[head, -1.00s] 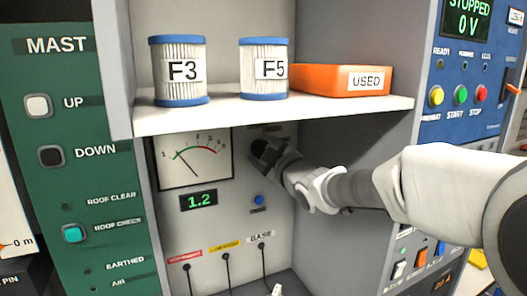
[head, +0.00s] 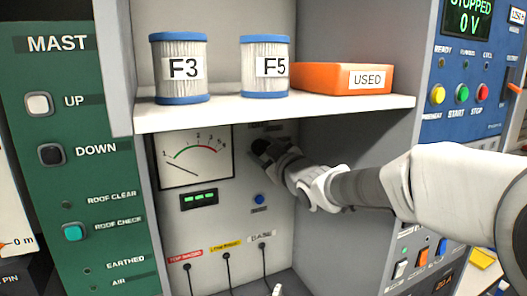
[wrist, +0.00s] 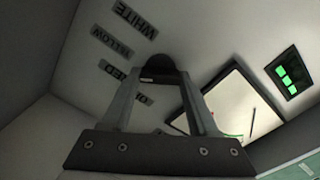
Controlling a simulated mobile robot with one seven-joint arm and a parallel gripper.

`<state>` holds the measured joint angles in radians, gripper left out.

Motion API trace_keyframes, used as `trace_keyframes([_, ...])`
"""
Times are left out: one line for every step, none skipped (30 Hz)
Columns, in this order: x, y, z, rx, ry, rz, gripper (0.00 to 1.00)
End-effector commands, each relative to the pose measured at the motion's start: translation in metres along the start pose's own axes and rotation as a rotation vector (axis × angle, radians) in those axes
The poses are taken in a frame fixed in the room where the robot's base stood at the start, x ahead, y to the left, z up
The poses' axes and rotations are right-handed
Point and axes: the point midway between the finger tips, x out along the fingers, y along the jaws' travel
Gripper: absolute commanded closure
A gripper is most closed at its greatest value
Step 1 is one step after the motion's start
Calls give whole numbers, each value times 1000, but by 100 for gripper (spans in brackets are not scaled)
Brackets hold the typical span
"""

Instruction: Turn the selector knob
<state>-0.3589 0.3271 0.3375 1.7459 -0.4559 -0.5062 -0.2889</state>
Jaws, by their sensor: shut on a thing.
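The dark round selector knob (wrist: 160,66) is on the grey panel under the shelf, with labels reading WHITE, YELLOW, RED and what looks like OFF around it in the wrist view. My gripper (wrist: 158,82) has one finger on each side of the knob and is shut on it. In the head view my gripper (head: 268,152) reaches in from the right and largely hides the knob and its labels. The knob's pointer cannot be made out clearly.
Left of the knob are a needle meter (head: 196,158) and a green display (head: 199,199). A blue button (head: 259,199) and several plugged cables are below. The shelf (head: 300,112) above carries two filters, F3 (head: 180,70) and F5 (head: 264,68), and an orange USED tray (head: 325,80).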

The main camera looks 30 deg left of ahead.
Motion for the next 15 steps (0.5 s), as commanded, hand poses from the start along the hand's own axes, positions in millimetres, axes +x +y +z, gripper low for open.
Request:
trace_keyframes([0, 0, 0, 39, 0, 1, 96])
trace_keyframes([0, 1, 0, 64, 0, 1, 96])
trace_keyframes([0, 1, 0, 96, 0, 1, 96])
trace_keyframes([0, 1, 0, 119, 0, 1, 96])
trace_keyframes([0, 1, 0, 142, 0, 0, 96])
trace_keyframes([0, 1, 0, 171, 0, 0, 96])
trace_keyframes([0, 2, 0, 192, -1, 1, 96])
trace_keyframes([0, 2, 0, 213, -1, 0, 96])
trace_keyframes([0, 1, 0, 239, 0, 0, 96])
trace_keyframes([0, 1, 0, 257, -1, 0, 96])
trace_keyframes([0, 1, 0, 274, -1, 0, 96])
trace_keyframes([0, 2, 0, 296, -1, 0, 96])
trace_keyframes([0, 2, 0, 311, -1, 0, 96])
trace_keyframes([0, 2, 0, 325, -1, 0, 96])
trace_keyframes([0, 2, 0, 341, -1, 0, 96])
